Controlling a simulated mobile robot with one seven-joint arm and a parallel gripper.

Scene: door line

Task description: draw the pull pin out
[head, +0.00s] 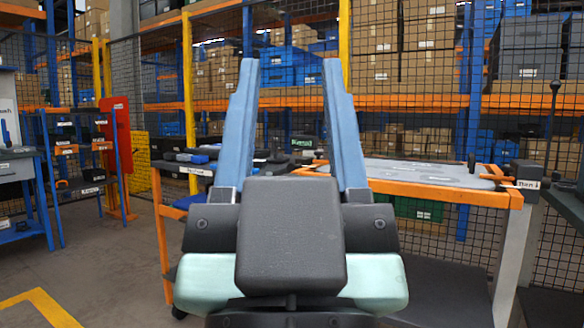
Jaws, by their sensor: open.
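My gripper (291,64) is seen from behind, in the middle of the view. Its two long blue fingers stand wide apart, with nothing between them. No part can be told for certain as the pull pin. A flat grey panel (420,173) lies on an orange-framed cart (440,190) beyond and to the right of my gripper. A small upright black knob (471,163) stands at the panel's right end. A dark labelled block (529,174) sits at the cart's right corner. My gripper hides the middle of the cart.
A tall black rod (554,115) with a round knob rises at the far right. A tool rack (85,150) and a red panel (117,145) stand at left. Wire mesh fencing and orange-beamed shelves of boxes close off the back. The floor (110,250) at left is clear.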

